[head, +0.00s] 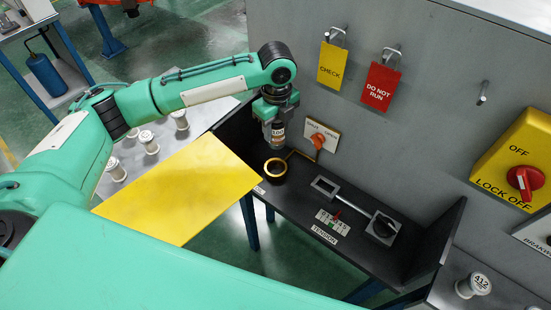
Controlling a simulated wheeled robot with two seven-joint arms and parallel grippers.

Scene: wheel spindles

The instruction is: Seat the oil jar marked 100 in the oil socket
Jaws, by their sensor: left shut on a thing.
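My left gripper (275,113) reaches in from the left, points down and is shut on the oil jar (278,134). My right gripper is not in view.
A yellow panel (180,190) lies left of the dark shelf (335,190). A small orange-knobbed switch plate (320,136) is on the wall behind. A lever (350,205) and tension gauge (332,222) stand right of the seat.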

